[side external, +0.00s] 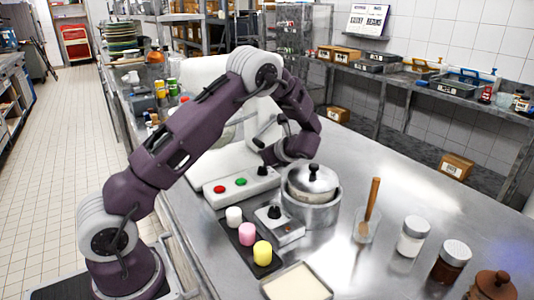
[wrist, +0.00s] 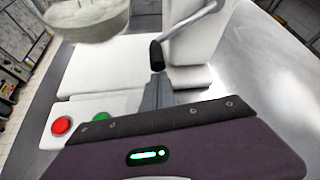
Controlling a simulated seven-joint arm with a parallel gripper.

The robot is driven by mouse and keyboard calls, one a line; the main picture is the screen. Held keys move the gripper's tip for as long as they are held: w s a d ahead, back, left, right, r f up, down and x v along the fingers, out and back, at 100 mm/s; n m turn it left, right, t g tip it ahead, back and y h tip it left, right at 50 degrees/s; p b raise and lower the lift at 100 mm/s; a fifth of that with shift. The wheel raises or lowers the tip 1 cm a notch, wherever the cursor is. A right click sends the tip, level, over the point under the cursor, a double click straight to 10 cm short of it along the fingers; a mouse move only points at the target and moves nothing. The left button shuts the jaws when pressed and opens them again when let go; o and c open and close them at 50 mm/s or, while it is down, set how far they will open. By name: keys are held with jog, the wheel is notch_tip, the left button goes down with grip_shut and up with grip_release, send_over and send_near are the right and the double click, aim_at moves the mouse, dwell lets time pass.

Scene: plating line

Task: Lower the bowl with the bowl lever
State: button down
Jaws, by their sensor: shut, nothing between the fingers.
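The white mixer (side external: 205,192) stands on the steel bench, partly hidden behind my arm. Its bowl (wrist: 88,18) shows at the upper left of the wrist view. The bowl lever (wrist: 195,24) is a bent metal rod with a black grip (wrist: 157,55) hanging at its end, beside the white column. My gripper (wrist: 155,88) is shut and empty, its fingertips just below the black grip in the wrist view. I cannot tell whether they touch it. In the side view my wrist is beside the mixer and the fingers are hard to make out.
A red button (side external: 219,189) and a green button (side external: 240,181) sit on the mixer's base. A lidded pot (side external: 312,199), a small control box (side external: 279,226) and a dark tray (side external: 237,246) with white, pink and yellow pieces stand in front. Jars (side external: 412,237) stand to the right.

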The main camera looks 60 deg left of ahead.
jog(key=r, duration=0.1)
jog(key=s+r+m+g, duration=0.1)
jog(key=r+g, duration=0.1)
jog(key=shift+s+m, duration=0.3)
jog(key=shift+m, duration=0.1)
notch_tip(320, 180, up, 9)
jog(key=m+g, duration=0.3)
jog(key=g, duration=0.1)
jog(key=shift+w+r+m, duration=0.15)
jog(key=shift+w+m, duration=0.25)
jog(key=shift+w, duration=0.05)
jog(key=shift+w+r+y, duration=0.1)
jog(key=shift+r+y, duration=0.05)
jog(key=shift+y, duration=0.15)
jog(key=f+v, duration=0.1)
jog(key=v, duration=0.8)
jog(key=shift+w+d, duration=0.5)
jog(key=shift+w, duration=0.05)
jog(key=shift+f, duration=0.15)
